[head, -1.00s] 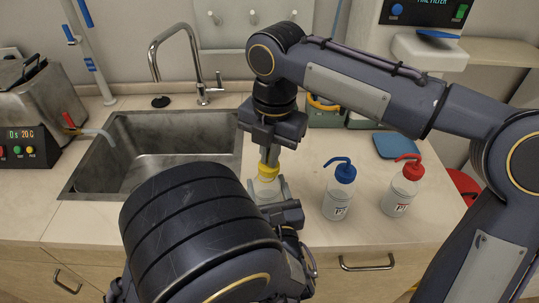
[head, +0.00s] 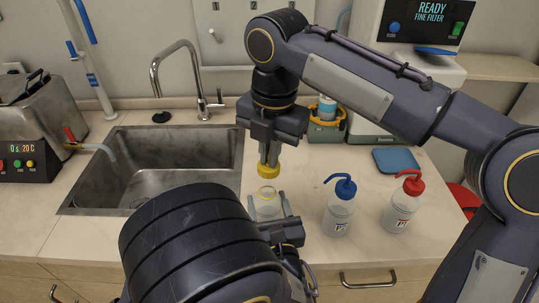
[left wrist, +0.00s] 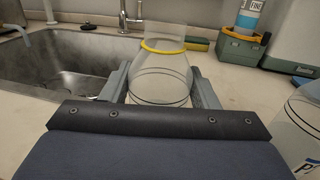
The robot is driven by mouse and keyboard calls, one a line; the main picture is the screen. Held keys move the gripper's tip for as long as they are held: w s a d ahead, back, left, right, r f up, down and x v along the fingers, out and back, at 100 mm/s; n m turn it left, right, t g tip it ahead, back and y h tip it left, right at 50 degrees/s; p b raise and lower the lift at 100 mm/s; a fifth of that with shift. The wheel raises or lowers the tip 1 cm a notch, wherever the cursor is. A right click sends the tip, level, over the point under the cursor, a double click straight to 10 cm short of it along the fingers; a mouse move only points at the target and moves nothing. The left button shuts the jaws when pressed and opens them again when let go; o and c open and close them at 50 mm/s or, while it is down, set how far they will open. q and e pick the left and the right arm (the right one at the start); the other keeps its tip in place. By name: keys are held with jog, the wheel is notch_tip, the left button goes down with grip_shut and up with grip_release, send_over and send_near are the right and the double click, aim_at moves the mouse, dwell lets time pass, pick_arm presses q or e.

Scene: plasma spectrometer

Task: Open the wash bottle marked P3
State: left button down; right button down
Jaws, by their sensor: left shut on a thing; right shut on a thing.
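A clear wash bottle (head: 266,204) with a yellow ring at its neck stands on the counter in front of the sink's right corner. My left gripper (head: 276,218) is shut around its body. The left wrist view shows this bottle (left wrist: 161,80) upright between the fingers, its neck open. Its marking is not readable. My right gripper (head: 269,155) is shut on a yellow cap (head: 268,172) and holds it just above the bottle, apart from it. A blue-capped bottle (head: 340,207) and a red-capped bottle (head: 403,203) stand to the right, both shut; their labels are too small to read surely.
The sink (head: 160,165) with its tap (head: 180,65) lies to the left. A green holder (head: 326,126) and a blue pad (head: 396,160) are behind the bottles. An instrument reading READY (head: 425,20) stands at the back right.

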pick_arm(q)
jog(key=shift+c, duration=2.2)
grip_release()
